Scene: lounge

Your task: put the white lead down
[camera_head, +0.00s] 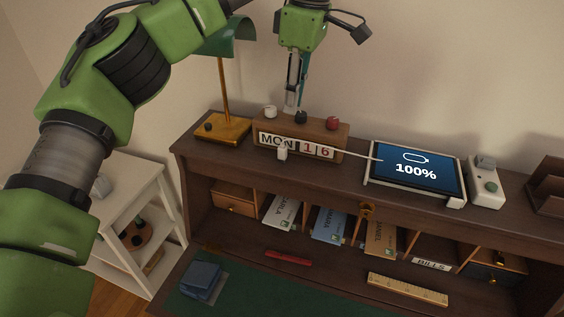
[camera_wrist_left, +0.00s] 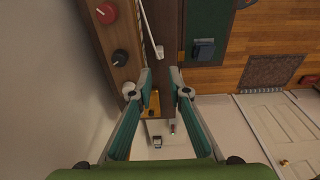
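The white lead (camera_head: 358,156) runs left from the tablet (camera_head: 415,172), which shows 100%, across the front of the calendar block (camera_head: 338,140). Its white plug (camera_head: 282,153) is at the calendar's lower front; I cannot tell whether it touches the desk top. In the left wrist view the lead (camera_wrist_left: 150,25) ends in the plug (camera_wrist_left: 160,52), just beyond my fingertips. My left gripper (camera_head: 294,106) is above and behind the calendar's top. Its fingers (camera_wrist_left: 161,78) are apart with nothing held between them. My right gripper is not in view.
A brass lamp (camera_head: 225,129) stands left of the calendar, close to my left arm. A white device (camera_head: 487,185) stands right of the tablet. Knobs, including a red one (camera_head: 333,123), top the calendar. The shelf's front edge drops to pigeonholes with envelopes. A narrow strip before the calendar is bare.

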